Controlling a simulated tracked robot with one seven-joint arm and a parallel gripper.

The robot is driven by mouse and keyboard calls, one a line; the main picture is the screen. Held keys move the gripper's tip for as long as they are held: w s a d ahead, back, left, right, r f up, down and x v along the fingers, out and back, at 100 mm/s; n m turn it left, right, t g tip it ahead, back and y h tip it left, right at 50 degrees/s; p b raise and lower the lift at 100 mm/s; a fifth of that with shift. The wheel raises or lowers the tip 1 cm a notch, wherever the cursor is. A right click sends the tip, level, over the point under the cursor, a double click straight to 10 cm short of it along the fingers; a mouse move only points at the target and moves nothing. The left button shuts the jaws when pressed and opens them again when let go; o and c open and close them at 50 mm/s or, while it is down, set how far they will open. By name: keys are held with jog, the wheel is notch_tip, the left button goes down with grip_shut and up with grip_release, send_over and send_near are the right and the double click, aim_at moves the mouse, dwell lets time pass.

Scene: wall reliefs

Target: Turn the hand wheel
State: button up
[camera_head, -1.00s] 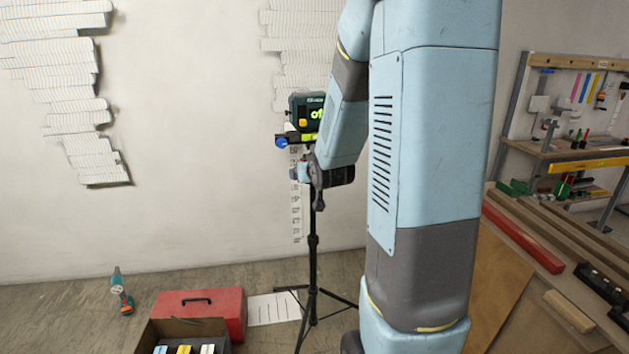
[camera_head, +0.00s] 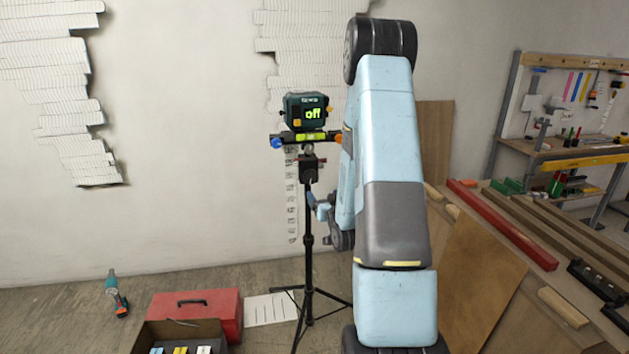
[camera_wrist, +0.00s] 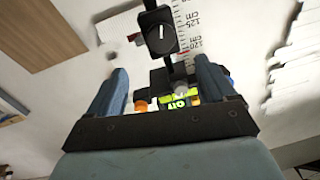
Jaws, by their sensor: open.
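A dark green device (camera_head: 305,111) with a lit "off" display stands on a black tripod (camera_head: 309,240). Under it is a bar with a blue knob (camera_head: 277,143) at its left end and an orange knob (camera_head: 338,138) at its right. A black knob with a white mark (camera_wrist: 162,38) shows in the wrist view. I cannot tell which of these is the hand wheel. My gripper (camera_wrist: 162,66) is open, its blue fingers apart. The device's lit part and an orange knob (camera_wrist: 141,106) appear between or behind them. In the head view my gripper (camera_head: 317,203) is small, beside the tripod column below the device.
A red toolbox (camera_head: 210,305), an open box of parts (camera_head: 165,334) and a cordless drill (camera_head: 117,294) are on the floor at left. A workbench with planks and a red beam (camera_head: 500,222) stands at right. The floor left of the tripod is partly clear.

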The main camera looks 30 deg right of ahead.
aim_at(313, 179)
jog(key=w, duration=0.4)
jog(key=w+d, duration=0.1)
jog(key=w, duration=0.3)
jog(key=w+d, duration=0.1)
jog(key=w, duration=0.4)
jog(key=shift+d, duration=0.25)
jog(key=c, duration=1)
jog(key=shift+d+r, duration=0.1)
jog(key=shift+d, duration=0.3)
jog(key=shift+c, duration=0.3)
jog(key=shift+a+m, duration=0.25)
jog(key=shift+m, duration=0.05)
